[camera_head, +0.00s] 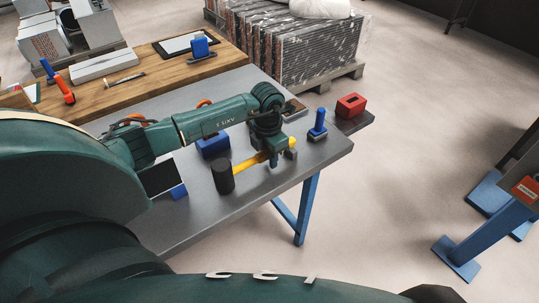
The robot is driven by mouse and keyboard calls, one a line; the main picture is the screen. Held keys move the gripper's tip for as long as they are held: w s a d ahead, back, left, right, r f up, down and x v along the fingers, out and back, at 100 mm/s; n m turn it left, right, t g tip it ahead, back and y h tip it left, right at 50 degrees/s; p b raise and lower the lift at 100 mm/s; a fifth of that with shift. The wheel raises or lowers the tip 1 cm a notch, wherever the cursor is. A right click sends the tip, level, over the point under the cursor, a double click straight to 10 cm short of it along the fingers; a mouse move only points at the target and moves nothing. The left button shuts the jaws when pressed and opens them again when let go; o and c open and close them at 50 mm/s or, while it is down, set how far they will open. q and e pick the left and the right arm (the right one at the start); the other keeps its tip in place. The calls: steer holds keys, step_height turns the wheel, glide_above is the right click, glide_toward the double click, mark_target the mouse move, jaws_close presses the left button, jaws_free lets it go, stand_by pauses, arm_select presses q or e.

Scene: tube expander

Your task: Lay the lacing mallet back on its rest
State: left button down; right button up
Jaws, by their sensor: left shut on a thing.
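The lacing mallet has a black cylindrical head (223,177) and a yellow handle (246,164). It is over the near right part of the grey table, with its head to the left and the handle running up to the right. My left gripper (272,162) comes down from above and is shut on the handle, hiding part of it. I cannot tell whether the mallet touches the table. My right gripper is not in view.
A blue-handled tool (318,126) and a red box (350,105) stand at the grey table's (225,217) right end. A wooden bench (115,93) with tools is behind, and a pallet stack (290,45) beyond.

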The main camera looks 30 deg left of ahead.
arm_select(q)
steer(key=shift+f+b, duration=0.35)
steer(key=shift+f, duration=0.15)
stand_by(0.3)
steer(key=c, duration=1.1)
jaws_free()
steer(key=shift+c, duration=0.2)
step_height(320, 180, up, 8)
steer(key=p, duration=0.6)
steer(key=shift+s, duration=0.15)
